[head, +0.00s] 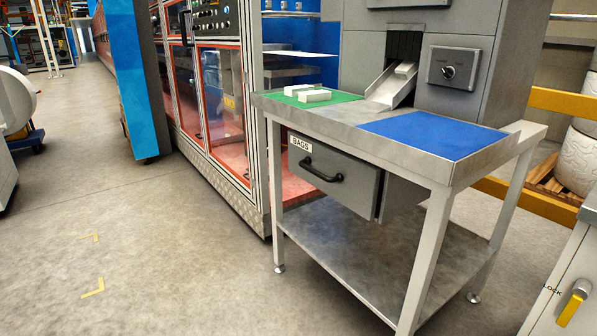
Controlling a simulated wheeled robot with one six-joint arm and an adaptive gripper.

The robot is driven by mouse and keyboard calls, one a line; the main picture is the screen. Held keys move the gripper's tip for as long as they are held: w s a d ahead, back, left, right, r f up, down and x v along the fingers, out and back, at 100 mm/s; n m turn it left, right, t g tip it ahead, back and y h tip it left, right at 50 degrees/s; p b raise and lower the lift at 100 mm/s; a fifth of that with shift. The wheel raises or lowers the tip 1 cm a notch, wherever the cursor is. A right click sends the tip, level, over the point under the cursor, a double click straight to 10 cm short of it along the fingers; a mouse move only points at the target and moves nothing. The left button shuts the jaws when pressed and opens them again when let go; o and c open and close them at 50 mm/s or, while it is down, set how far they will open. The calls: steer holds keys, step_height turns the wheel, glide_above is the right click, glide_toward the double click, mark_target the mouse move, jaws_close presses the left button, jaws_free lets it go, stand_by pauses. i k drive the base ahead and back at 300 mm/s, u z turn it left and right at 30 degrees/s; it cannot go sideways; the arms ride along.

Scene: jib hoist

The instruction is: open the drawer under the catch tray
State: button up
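A grey drawer (345,196) hangs under the top of a steel table at centre right in the head view. Its front has a black bar handle (321,170) and a white label reading BAGS (300,145). The drawer looks shut or nearly so, with a thin dark line at the right edge of its front. The table's raised-edge top, which looks like the catch tray (340,128), carries a green mat (340,97) and a blue mat (432,136). My gripper is not in view.
White blocks (313,96) lie on the green mat. A chute (388,88) leads down from a grey machine with a knob (448,72). A lower shelf (340,235) and table legs stand below the drawer. A cabinet marked LOCK (560,290) stands at lower right. Floor at left is clear.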

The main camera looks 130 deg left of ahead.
mark_target(357, 184)
steer(key=u, duration=4.1)
steer(key=k, duration=0.6)
steer(key=u, duration=0.8)
steer(key=i, duration=1.55)
steer(key=z, duration=0.6)
